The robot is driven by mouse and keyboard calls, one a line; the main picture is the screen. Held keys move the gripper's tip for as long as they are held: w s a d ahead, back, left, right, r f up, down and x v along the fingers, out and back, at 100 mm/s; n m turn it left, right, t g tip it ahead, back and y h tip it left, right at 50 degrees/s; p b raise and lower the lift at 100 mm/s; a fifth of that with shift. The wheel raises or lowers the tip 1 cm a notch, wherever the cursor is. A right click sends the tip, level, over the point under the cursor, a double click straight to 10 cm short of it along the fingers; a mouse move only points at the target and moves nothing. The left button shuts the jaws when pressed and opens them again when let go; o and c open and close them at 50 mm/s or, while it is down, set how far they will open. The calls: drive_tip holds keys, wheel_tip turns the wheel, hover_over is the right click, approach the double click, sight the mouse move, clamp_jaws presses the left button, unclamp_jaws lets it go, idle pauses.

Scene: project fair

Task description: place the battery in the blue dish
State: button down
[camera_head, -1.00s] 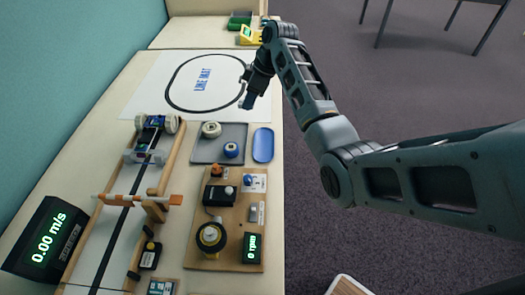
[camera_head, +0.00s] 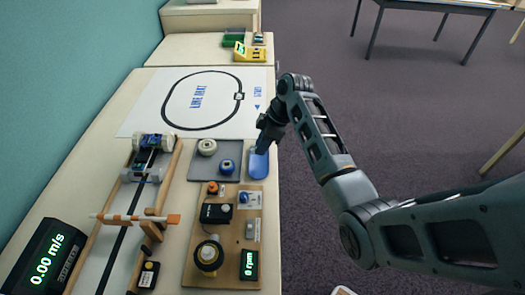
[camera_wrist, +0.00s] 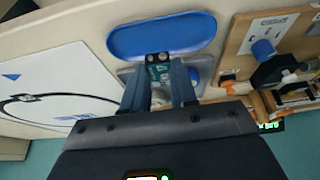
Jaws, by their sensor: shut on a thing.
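The blue dish (camera_head: 258,167) is a shallow oval at the table's right edge, beside the grey tray. It fills the upper middle of the wrist view (camera_wrist: 160,36). My gripper (camera_head: 262,149) is at the dish's far end in the head view, where it covers part of the dish. In the wrist view my gripper (camera_wrist: 160,84) is shut on the battery (camera_wrist: 158,70), a small teal block with two round terminals on its end. The battery overlaps the dish's near rim in that view. I cannot tell its height above the dish. The battery cannot be made out in the head view.
The grey tray (camera_head: 230,148) holds a white roll (camera_head: 207,147) and a blue-topped spool (camera_head: 227,166). A wooden board (camera_head: 228,273) with a motor and dials stands nearer. The line mat (camera_head: 180,115) lies flat beyond. A ramp track with a cart is at left.

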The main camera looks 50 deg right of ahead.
sight(262, 161)
drive_tip(key=shift+s+a+f, duration=0.1)
drive_tip(key=shift+a+f, duration=0.05)
drive_tip(key=shift+f, duration=2)
drive_tip(key=shift+f, duration=0.1)
drive_tip(key=c, duration=0.9)
unclamp_jaws()
drive_tip(key=v, duration=1.2)
